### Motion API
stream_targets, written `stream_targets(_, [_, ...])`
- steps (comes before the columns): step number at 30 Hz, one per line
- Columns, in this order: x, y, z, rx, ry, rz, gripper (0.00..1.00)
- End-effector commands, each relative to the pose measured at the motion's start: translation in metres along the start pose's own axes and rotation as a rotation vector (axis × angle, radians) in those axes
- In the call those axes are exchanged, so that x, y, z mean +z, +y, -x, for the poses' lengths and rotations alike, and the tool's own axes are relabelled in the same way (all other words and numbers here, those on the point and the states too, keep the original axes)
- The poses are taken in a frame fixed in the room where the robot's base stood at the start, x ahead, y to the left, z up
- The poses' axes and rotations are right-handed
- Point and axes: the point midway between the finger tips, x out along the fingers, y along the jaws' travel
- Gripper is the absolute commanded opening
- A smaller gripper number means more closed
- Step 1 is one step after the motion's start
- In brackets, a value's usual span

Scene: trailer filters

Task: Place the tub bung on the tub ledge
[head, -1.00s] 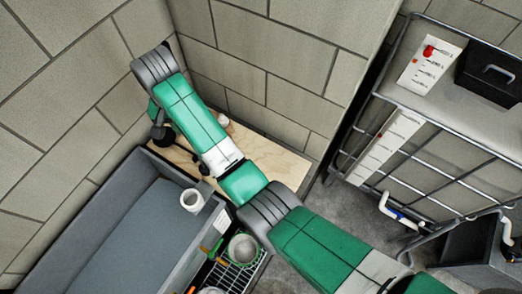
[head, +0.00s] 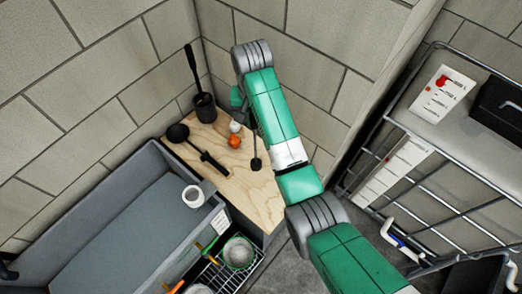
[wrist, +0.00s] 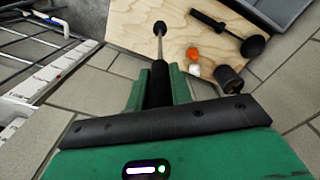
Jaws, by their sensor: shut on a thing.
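My gripper (wrist: 160,85) is shut on the black handle of a long dark tool (wrist: 160,45) with a thin shaft and a small rounded end. The tool's end hangs over the wooden board in the head view (head: 256,163), beside my arm. I cannot tell whether this tool is the tub bung. The grey tub (head: 95,215) is at the left in the head view, and its rim ledge (head: 172,162) runs beside the board. A small orange thing (head: 234,141) and a white one (head: 235,127) lie on the board. My fingertips are mostly hidden by the arm in the head view.
The wooden board (head: 262,195) also bears a black ladle (head: 178,133) and a dark pot (head: 205,107) with an upright handle. A white cup (head: 193,196) stands at the tub's right side. A wire rack (head: 222,275) is below. Block walls close the corner; a caged tank (head: 425,125) stands right.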

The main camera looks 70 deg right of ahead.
Motion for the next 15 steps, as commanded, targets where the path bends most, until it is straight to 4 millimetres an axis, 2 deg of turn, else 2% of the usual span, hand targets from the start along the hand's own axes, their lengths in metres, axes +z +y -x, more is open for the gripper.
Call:
stream_targets(1, [0.0,0.0,-0.013,0.0,-0.001,0.0,0.0])
stream_targets(6, [0.0,0.0,-0.037,0.0,-0.002,0.0,0.0])
stream_targets(11, [0.0,0.0,-0.044,-0.001,0.0,0.0,0.0])
stream_targets(15, [0.001,0.001,-0.064,0.001,-0.002,-0.001,0.0])
